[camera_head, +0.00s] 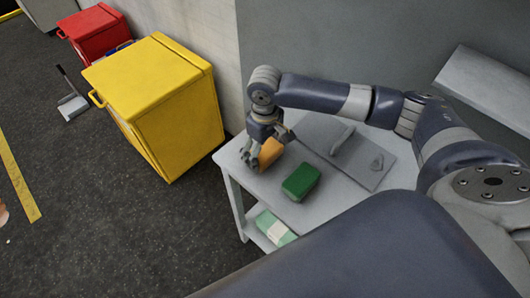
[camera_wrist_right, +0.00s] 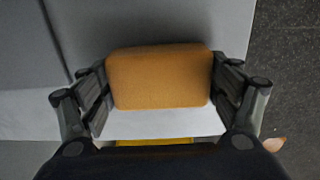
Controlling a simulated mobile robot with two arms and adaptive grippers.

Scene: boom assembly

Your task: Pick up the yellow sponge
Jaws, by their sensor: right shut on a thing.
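The yellow sponge (camera_head: 270,152), more orange in tone, is at the left end of the grey table (camera_head: 308,201). My right gripper (camera_head: 257,158) reaches down over it from above. In the right wrist view the sponge (camera_wrist_right: 160,77) sits between the two fingers of the right gripper (camera_wrist_right: 160,85), which press on its short sides. The gripper is shut on it. I cannot tell whether the sponge is on the tabletop or slightly above it. My left gripper is in neither view.
A green sponge (camera_head: 300,182) lies close by on the table. A grey board with a handle (camera_head: 343,140) lies behind it. A green and white item (camera_head: 275,229) is on the lower shelf. A yellow cabinet (camera_head: 160,100) and a red bin (camera_head: 94,33) stand to the left.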

